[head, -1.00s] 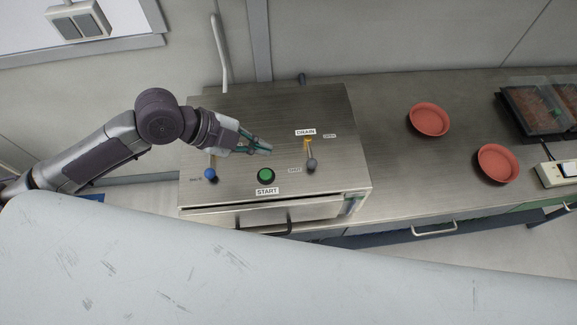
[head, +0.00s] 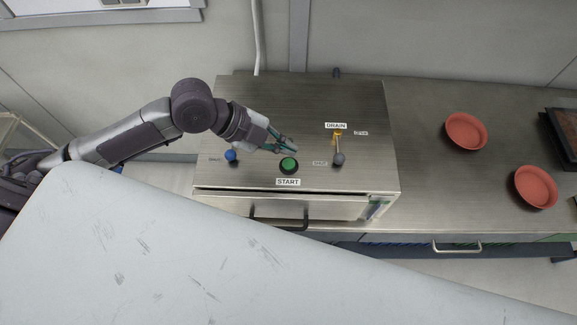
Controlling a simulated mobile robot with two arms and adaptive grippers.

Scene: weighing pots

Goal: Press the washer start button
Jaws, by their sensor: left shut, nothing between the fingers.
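The washer (head: 255,100) is a steel box with a flat top in the middle of the head view. Its green start button (head: 289,165) sits near the front edge, behind a START label (head: 288,182). My left gripper (head: 290,149) is shut and empty, with its fingertips just behind the button in the picture. I cannot tell how high the tips are above the button; the button's face is in clear view. My right gripper is not in view.
A blue-knobbed lever (head: 231,156) stands left of the button, and a grey-knobbed drain lever (head: 339,158) stands right of it. Two red bowls, one (head: 466,131) farther back and one (head: 536,187) nearer, sit on the counter at right. The washer's front handle (head: 278,224) sticks out below.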

